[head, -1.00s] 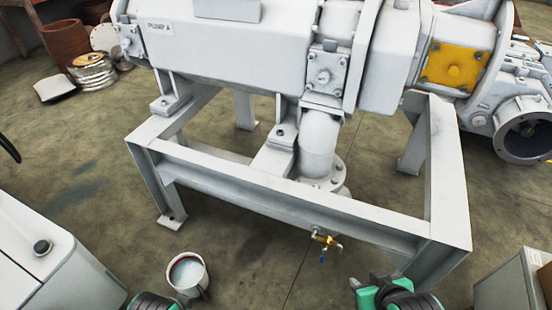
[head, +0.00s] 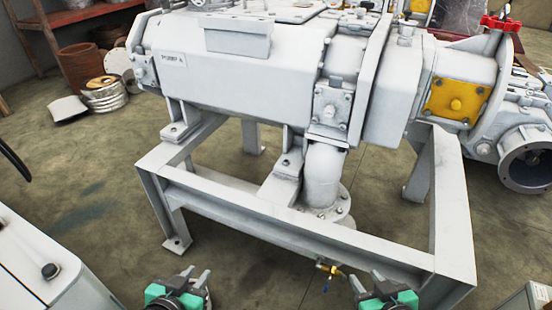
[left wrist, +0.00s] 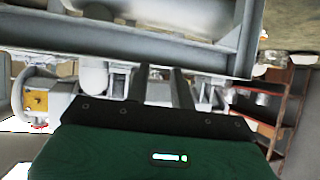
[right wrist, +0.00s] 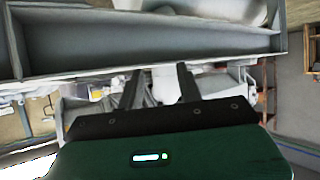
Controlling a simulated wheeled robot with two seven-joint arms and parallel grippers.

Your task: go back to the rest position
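My left gripper (head: 197,275) is at the bottom of the head view, in front of the pump frame's lower left side. Its two fingers stand apart with nothing between them in the left wrist view (left wrist: 157,84). My right gripper (head: 389,277) is at the bottom right of centre, in front of the frame's front beam. Its fingers are also apart and empty in the right wrist view (right wrist: 157,82). Both grippers point forward at a similar height.
A small brass valve (head: 328,268) hangs below the front beam, between my grippers. A white cabinet (head: 40,265) stands at lower left and a grey box (head: 530,300) at lower right. Floor is clear left of the frame.

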